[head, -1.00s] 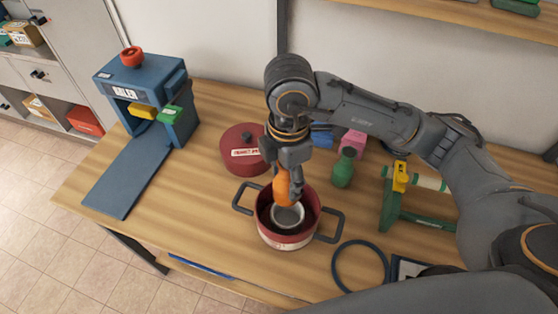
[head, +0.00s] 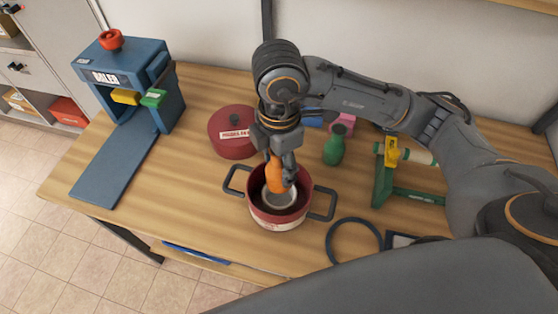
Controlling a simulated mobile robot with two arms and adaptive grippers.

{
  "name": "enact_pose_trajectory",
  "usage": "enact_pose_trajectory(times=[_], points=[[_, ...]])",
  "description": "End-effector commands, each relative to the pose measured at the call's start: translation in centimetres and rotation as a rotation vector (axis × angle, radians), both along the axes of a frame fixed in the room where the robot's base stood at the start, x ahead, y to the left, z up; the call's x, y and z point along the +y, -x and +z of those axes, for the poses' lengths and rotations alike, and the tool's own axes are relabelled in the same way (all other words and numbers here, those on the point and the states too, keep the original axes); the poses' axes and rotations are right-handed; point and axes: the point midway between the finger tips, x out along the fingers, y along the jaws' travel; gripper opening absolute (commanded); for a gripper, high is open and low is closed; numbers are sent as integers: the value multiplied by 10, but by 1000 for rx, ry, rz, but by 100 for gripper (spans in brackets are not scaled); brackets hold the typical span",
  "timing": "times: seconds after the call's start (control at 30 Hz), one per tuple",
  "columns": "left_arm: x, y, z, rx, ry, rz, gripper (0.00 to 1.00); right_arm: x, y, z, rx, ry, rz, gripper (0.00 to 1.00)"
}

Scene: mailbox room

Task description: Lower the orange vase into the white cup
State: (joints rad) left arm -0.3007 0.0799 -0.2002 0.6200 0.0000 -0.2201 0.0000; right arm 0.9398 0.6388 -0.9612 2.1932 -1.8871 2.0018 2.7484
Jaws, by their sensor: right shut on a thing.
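The orange vase (head: 273,175) is upright in my right gripper (head: 280,178), which is shut on it. The white cup (head: 279,198) sits inside a red two-handled pot (head: 280,220) on the table. The vase's lower end is over the cup's opening and overlaps its far rim in the head view. I cannot tell whether the vase touches the cup or how deep it reaches. The gripper's fingers hide part of the vase and of the cup. My left gripper is not in view.
A red lid (head: 232,132) lies behind the pot. A green vase (head: 334,149) and a pink object (head: 342,124) stand to the right. A blue baler (head: 130,85) is at left, a green stand (head: 385,180) and a black ring (head: 354,240) at right. Table space left of the pot is clear.

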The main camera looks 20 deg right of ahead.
Motion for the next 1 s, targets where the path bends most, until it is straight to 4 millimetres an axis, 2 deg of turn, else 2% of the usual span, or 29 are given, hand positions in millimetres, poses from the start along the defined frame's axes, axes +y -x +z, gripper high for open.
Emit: enact_pose_trajectory(times=[1.0], points=[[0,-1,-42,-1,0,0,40,0,0,-47,0,0,0,14]])
